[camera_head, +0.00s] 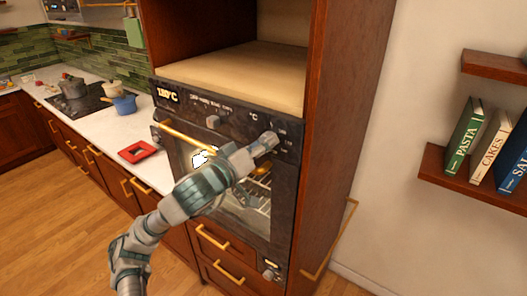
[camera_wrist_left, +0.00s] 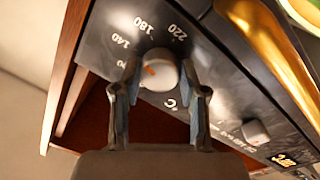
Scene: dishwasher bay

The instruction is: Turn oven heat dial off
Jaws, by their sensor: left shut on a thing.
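In the head view my left gripper (camera_head: 268,141) is at the right part of the control panel and hides the dial. My right gripper is in neither view.
A second knob (camera_head: 213,121) sits left on the panel. The gold oven door handle (camera_head: 187,137) is just below, beside my arm. The counter at left holds a red tray (camera_head: 137,152) and a blue pot (camera_head: 124,104). A bookshelf (camera_head: 470,190) is on the right wall.

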